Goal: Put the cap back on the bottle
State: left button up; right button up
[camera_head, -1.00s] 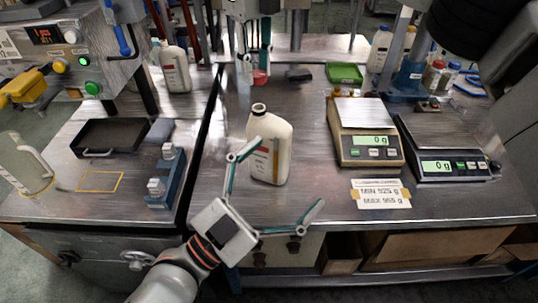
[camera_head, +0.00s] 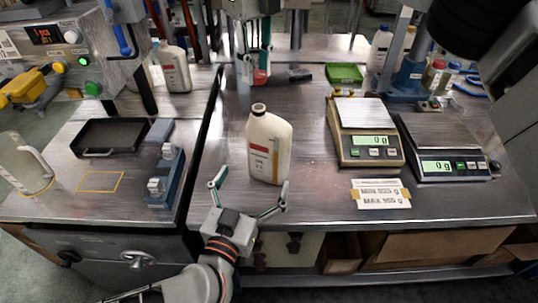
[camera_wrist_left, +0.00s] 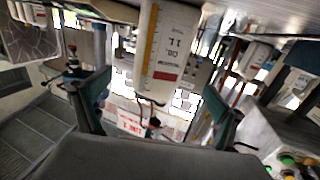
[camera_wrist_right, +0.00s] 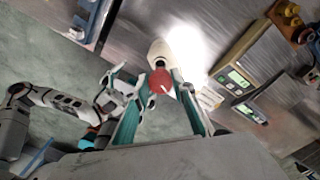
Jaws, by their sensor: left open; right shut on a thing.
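The white oil bottle (camera_head: 269,146) stands upright on the metal table, its dark neck uncapped. My right gripper (camera_head: 260,66) is shut on the red cap (camera_head: 260,77), above the table behind the bottle. The cap also shows between its fingers in the right wrist view (camera_wrist_right: 160,80), with the bottle (camera_wrist_right: 186,48) beyond. My left gripper (camera_head: 250,182) is open and empty at the table's front edge, just in front of the bottle. In the left wrist view the bottle (camera_wrist_left: 165,50) appears between the spread fingers; contact cannot be told.
Two scales (camera_head: 366,148) (camera_head: 440,165) stand right of the bottle, with a paper label (camera_head: 381,194) in front. A green tray (camera_head: 344,73) lies behind. The left bench holds a black tray (camera_head: 108,151), a blue fixture (camera_head: 166,178) and another bottle (camera_head: 175,68).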

aim_at(269, 145)
pick_arm(q)
jog(key=shift+w, duration=0.1)
jog(key=x, duration=1.2)
jog(key=c, duration=1.7)
pick_arm(e)
jog(key=shift+f, duration=2.5)
